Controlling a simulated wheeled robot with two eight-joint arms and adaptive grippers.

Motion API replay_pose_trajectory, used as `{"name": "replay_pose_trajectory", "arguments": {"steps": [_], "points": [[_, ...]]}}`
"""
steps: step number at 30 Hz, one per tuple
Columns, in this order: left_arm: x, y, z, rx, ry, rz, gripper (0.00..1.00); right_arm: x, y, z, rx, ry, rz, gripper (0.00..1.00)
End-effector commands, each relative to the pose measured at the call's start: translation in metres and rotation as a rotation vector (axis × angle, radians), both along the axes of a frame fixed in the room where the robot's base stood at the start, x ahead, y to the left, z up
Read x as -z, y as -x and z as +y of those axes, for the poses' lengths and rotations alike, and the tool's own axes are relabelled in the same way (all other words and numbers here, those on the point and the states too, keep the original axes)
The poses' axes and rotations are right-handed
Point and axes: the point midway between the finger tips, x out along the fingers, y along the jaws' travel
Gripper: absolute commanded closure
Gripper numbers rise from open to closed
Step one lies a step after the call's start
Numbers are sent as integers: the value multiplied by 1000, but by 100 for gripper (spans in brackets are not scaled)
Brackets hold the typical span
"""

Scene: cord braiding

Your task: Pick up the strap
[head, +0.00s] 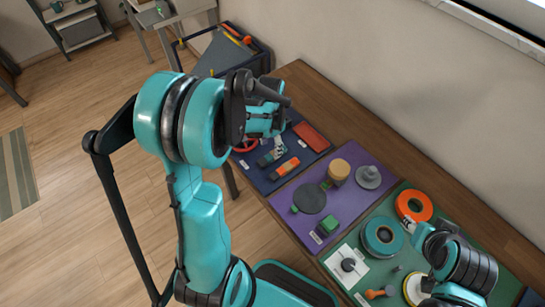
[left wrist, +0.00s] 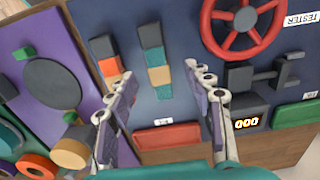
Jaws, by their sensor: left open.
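Two jointed strips lie on the navy mat; I cannot tell for sure which is the strap. One, grey, tan and teal (left wrist: 158,62), lies between my left fingertips in the left wrist view. The other, grey and orange (left wrist: 107,58), lies just left of it, partly behind a finger. In the head view the orange-and-grey strip (head: 284,169) shows below the arm. My left gripper (left wrist: 161,72) is open and empty above the mat, apart from both strips. My right arm's end (head: 430,245) is at the lower right of the head view; its fingers are not clear.
A red wheel (left wrist: 243,22), a dark device with a lit display (left wrist: 246,118) and a red tray (left wrist: 167,137) surround the strips.

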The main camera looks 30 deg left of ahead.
Motion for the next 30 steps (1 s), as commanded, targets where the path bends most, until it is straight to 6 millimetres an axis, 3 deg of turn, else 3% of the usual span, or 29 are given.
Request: {"name": "replay_pose_trajectory", "arguments": {"steps": [7,15,17,21,30], "points": [[40,1,-4,-1,1,-2,48,22,0,0,0,0,0,60],[44,1,-4,-1,1,-3,48,22,0,0,0,0,0,60],[44,1,-4,-1,1,-3,61,22,0,0,0,0,0,60],[44,1,-4,-1,1,-3,98,22,0,0,0,0,0,60],[43,1,-4,-1,1,-3,100,22,0,0,0,0,0,60]]}}
